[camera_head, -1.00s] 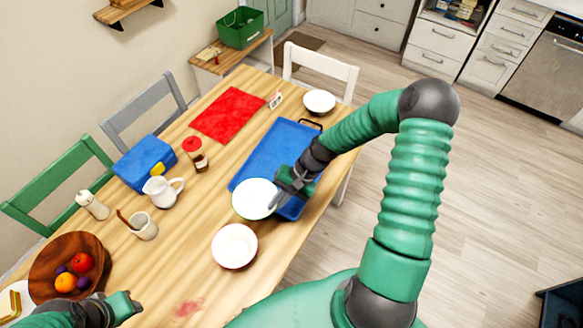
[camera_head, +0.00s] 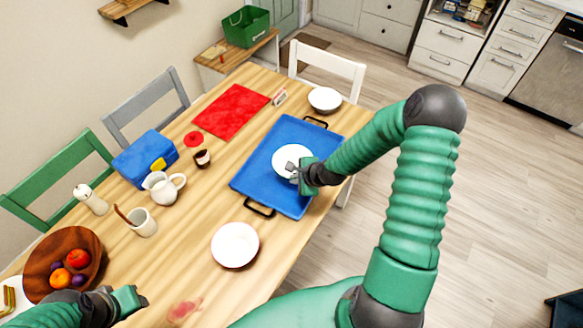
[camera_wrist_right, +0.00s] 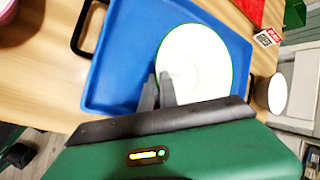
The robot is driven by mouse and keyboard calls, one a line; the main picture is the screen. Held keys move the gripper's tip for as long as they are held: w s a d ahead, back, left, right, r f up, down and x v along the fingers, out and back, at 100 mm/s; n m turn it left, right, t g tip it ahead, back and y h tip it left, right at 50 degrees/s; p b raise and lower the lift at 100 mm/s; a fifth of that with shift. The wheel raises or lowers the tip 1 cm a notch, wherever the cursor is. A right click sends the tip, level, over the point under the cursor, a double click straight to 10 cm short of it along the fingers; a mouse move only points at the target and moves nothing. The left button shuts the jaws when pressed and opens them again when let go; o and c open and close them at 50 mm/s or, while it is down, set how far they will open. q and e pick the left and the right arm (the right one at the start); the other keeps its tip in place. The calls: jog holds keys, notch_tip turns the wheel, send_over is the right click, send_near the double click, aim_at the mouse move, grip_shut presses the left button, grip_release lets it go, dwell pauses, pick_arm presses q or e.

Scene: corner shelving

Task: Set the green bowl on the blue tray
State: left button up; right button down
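The green bowl (camera_head: 289,158) shows a white inside, and in the right wrist view it (camera_wrist_right: 198,62) has a thin green rim. It is over the middle of the blue tray (camera_head: 262,182), which also shows in the right wrist view (camera_wrist_right: 112,70). I cannot tell whether it touches the tray. My right gripper (camera_head: 296,172) is at the bowl's near right edge. In the right wrist view its fingers (camera_wrist_right: 158,90) pinch the rim. My left gripper (camera_head: 138,299) is low at the left, away from the tray; its opening is unclear.
A red mat (camera_head: 231,111), jar (camera_head: 202,159), white pitcher (camera_head: 163,187), blue box (camera_head: 146,157) and wooden fruit bowl (camera_head: 91,247) are on the table's left side.

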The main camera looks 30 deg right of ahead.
jog(key=w+d, duration=0.1)
jog(key=w, duration=0.1)
jog(key=w+d, duration=0.1)
jog(key=w, duration=0.1)
jog(key=w+d+f, duration=0.1)
jog(key=w, duration=0.1)
jog(key=shift+w+f, duration=0.1)
jog(key=shift+f, duration=0.2)
jog(key=f, duration=0.2)
jog(key=shift+a+f+p, duration=0.2)
jog(key=shift+f+p, duration=0.1)
jog(key=shift+p, duration=0.05)
jog(key=c, duration=1.6)
grip_release()
jog(key=shift+d, duration=0.1)
